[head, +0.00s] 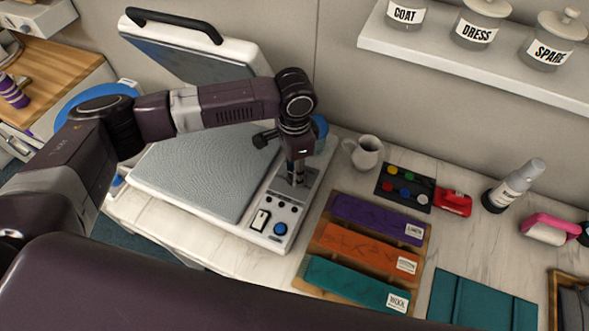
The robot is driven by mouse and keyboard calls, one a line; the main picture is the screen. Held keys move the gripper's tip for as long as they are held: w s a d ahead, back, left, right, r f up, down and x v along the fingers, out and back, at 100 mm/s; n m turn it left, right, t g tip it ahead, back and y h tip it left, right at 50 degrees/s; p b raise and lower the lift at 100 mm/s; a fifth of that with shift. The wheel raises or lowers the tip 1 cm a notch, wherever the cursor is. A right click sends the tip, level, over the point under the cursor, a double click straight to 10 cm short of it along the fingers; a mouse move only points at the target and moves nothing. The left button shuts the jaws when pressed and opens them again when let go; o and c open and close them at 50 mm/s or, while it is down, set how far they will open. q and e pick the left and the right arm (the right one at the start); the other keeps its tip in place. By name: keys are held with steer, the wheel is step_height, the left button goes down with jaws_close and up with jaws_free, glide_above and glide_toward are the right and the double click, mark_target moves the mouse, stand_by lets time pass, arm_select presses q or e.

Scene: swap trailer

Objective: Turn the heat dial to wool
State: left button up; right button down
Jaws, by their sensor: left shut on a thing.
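The heat press (195,170) stands open on the table at left of centre, its lid tilted up at the back. Its control panel (262,218) runs along the right side. My left gripper (296,180) points down at the far part of this panel, with its fingers shut on what seems to be the heat dial. The gripper mostly hides the dial, so its pointer and setting marks cannot be read. A blue round knob or button (280,229) and a white switch (261,220) show nearer on the panel. My right gripper is out of view.
A rack (320,250) of purple, orange and teal cloth strips, the teal labelled wool, lies right of the press. Behind are a white mug (364,152) and a dark tray of coloured buttons (404,188). A shelf (480,70) with labelled jars hangs above.

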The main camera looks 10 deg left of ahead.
arm_select(q)
steer(key=shift+r+m+p, duration=0.1)
steer(key=shift+m+p, duration=0.75)
steer(key=shift+m, duration=0.15)
steer(key=m+p, duration=0.1)
steer(key=m, duration=0.1)
steer(key=shift+m, duration=0.3)
steer(key=m+p, duration=0.2)
steer(key=m, duration=0.1)
steer(key=shift+m+p, duration=0.3)
steer(key=shift+m, duration=1.6)
steer(key=o, duration=1.2)
